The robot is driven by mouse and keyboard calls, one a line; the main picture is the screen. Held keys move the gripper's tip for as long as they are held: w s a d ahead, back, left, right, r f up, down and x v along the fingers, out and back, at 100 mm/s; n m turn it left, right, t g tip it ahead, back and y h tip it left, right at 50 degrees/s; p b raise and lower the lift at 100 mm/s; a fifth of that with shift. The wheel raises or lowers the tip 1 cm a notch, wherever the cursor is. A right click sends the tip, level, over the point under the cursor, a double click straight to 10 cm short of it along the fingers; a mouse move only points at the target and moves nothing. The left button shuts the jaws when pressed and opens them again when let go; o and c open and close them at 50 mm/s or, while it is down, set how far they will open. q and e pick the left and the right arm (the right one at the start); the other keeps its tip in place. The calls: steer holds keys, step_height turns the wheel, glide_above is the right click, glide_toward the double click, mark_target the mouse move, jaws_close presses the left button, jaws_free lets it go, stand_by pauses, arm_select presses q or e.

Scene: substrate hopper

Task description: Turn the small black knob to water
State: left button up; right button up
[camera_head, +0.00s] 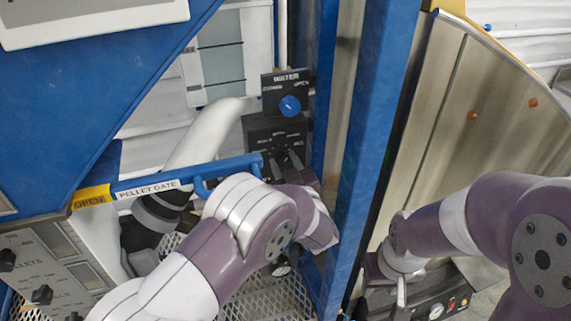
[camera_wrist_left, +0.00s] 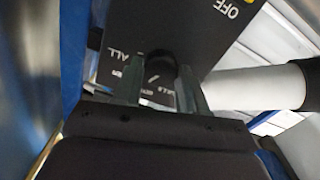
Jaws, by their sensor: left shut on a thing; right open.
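The small black knob (camera_wrist_left: 160,64) sits on a black panel with white lettering, seen in the left wrist view between my left fingers. Its panel (camera_head: 262,128) also shows in the head view, below the WATER plate. My left gripper (camera_head: 284,162) is at this panel; it also shows in the left wrist view (camera_wrist_left: 161,84), shut on the knob. The fingers partly cover the labels; "ALL" and "OFF" can be read, and the pointer's exact setting is unclear. My right gripper (camera_head: 396,280) is open at the lower right, away from the panel.
A blue knob (camera_head: 290,106) on the WATER plate is just above. A blue PELLET GATE bar (camera_head: 215,170) runs left of my left gripper. A blue post (camera_head: 362,150) stands to the right. A white pipe (camera_head: 205,130) passes left of the panel. A black box with gauges (camera_head: 435,300) is below right.

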arm_select(q)
steer(key=shift+r+m, duration=0.15)
steer(key=shift+m, duration=0.65)
steer(key=shift+w, duration=0.1)
steer(key=o, duration=1.1)
steer(key=shift+c, duration=0.2)
steer(key=shift+w, duration=0.15)
steer(key=shift+f, duration=0.2)
